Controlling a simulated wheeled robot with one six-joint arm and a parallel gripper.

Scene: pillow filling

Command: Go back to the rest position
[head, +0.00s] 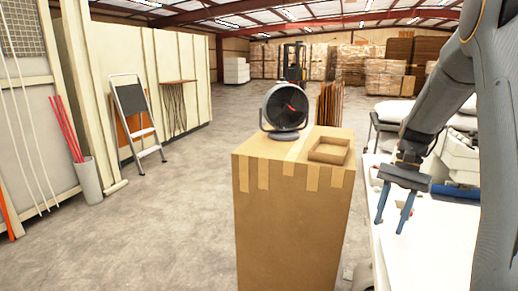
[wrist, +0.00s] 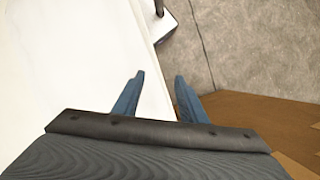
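My gripper (head: 393,212) hangs from my arm on the right side of the head view. Its two blue fingers point down and stand apart with nothing between them. It is over the left edge of a white table (head: 430,255), to the right of the cardboard-box stand. In the wrist view, the two fingers of my gripper (wrist: 155,95) are spread, with the white table's edge and grey floor beyond them.
A tall cardboard box (head: 290,225) stands in front, bearing a round black fan (head: 286,107) and a shallow open cardboard tray (head: 330,148). White pillow-like things (head: 395,110) lie behind my arm. A stepladder (head: 138,115) leans left. The floor (head: 170,220) at left is clear.

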